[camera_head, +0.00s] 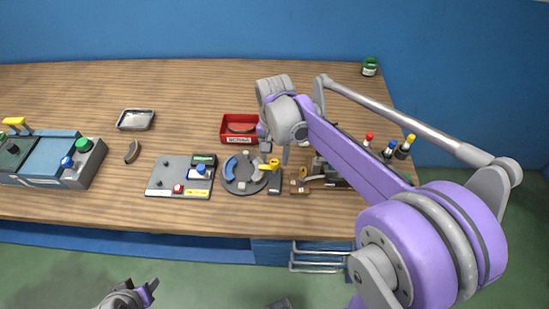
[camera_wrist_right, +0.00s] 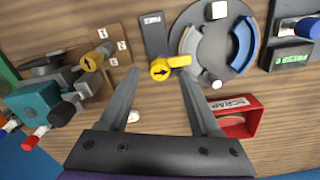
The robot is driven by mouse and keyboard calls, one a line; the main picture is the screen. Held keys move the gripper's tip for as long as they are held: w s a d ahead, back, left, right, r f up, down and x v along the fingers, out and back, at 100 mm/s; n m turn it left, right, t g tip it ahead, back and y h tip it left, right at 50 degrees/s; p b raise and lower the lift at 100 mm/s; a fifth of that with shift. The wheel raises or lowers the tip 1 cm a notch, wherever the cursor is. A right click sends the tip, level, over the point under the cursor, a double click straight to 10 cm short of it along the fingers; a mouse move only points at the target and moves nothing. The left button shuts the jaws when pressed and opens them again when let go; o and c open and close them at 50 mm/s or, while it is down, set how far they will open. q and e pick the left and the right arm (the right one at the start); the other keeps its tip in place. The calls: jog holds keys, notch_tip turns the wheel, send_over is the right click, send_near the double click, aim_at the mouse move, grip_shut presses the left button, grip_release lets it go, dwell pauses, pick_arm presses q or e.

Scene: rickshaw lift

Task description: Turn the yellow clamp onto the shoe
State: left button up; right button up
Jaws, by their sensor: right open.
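The yellow clamp (camera_head: 269,163) stands at the right side of a dark round plate (camera_head: 231,186). In the right wrist view the clamp (camera_wrist_right: 162,69) has a round cap with a black arrow, and its short lever points right toward a grey curved shoe (camera_wrist_right: 188,42) on the plate. A blue curved shoe (camera_wrist_right: 242,45) is on the plate's far side. My right gripper (camera_wrist_right: 158,76) is open, its fingertips apart on either side of the clamp in that view; contact cannot be told. My left gripper (camera_head: 143,293) is low at the bottom, away from the table.
A red scrap bin (camera_wrist_right: 247,122) stands close by my right fingers. A grey panel (camera_head: 168,187) lies left of the plate. A wooden block (camera_wrist_right: 118,42) with a yellow-tipped tool is on the other side. Bottles (camera_head: 404,148) stand at the right edge. A dark curved piece (camera_head: 132,152) lies farther left.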

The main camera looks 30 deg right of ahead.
aim_at(275, 162)
notch_tip(275, 162, up, 8)
jog(key=shift+r, duration=0.25)
dwell(0.5)
jog(key=s+a+f+n+t, duration=0.1)
jog(key=s+a+f+n, duration=0.1)
jog(key=s, duration=0.3)
jog(key=s+a+f+n+t, duration=0.2)
jog(key=s+f+n, duration=0.2)
jog(key=s, duration=0.1)
jog(key=s+a+f+n+t, duration=0.2)
jog(key=s+a+f+n, duration=0.1)
jog(key=s+f, duration=0.1)
jog(key=shift+s+f+p, duration=0.1)
jog(key=shift+s+p, duration=0.3)
jog(key=shift+s, duration=0.4)
